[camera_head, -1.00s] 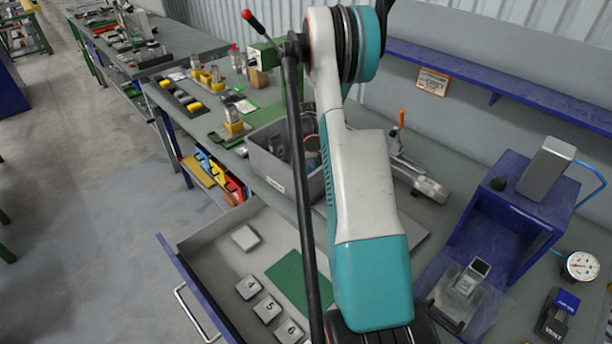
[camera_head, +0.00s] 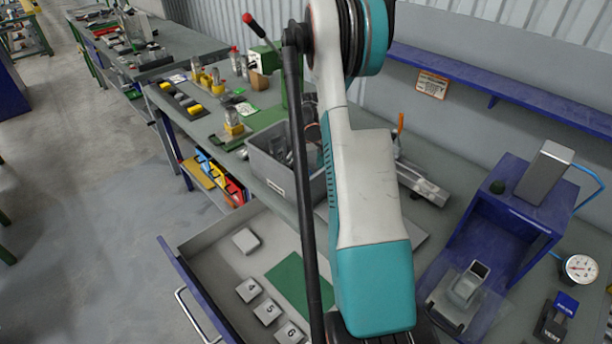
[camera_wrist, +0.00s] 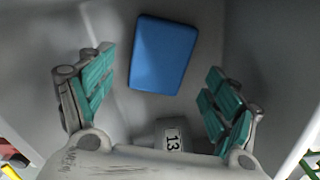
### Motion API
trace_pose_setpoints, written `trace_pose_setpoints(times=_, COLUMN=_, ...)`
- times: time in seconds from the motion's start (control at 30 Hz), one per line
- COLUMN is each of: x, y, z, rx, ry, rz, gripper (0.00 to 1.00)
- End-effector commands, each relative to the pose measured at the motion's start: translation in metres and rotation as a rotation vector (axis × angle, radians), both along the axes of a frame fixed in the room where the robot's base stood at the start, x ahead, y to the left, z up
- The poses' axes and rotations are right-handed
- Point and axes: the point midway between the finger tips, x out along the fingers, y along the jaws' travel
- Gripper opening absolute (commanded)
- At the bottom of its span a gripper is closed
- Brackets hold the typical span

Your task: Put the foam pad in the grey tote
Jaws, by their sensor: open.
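A flat blue pad (camera_wrist: 163,54), which looks like the foam pad, lies on a grey floor between grey walls in the wrist view. My gripper (camera_wrist: 160,90) is open and empty, its teal-padded fingers apart to the left and right of the pad's near end. The pad lies farther from the camera; I cannot tell the height gap. The grey tote (camera_head: 290,183) stands on the bench behind the open drawer in the head view, with dark items inside, partly hidden by my arm. My gripper and the pad cannot be made out in the head view.
A block marked 13 (camera_wrist: 172,137) lies close below the pad. The open drawer (camera_head: 215,257) holds a green mat (camera_head: 297,280) and several numbered blocks. A blue stand (camera_head: 505,225) and a gauge (camera_head: 579,268) are at the right.

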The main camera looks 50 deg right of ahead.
Motion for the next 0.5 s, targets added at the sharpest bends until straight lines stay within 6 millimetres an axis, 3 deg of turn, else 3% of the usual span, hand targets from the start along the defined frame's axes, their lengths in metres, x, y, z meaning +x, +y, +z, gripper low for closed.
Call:
trace_pose_setpoints(times=0.2, x=0.000, y=0.000, z=0.047, rx=0.000, ry=0.000, rz=0.000, gripper=0.82)
trace_pose_setpoints(times=0.5, x=0.000, y=0.000, z=0.076, rx=0.000, ry=0.000, rz=0.000, gripper=0.82)
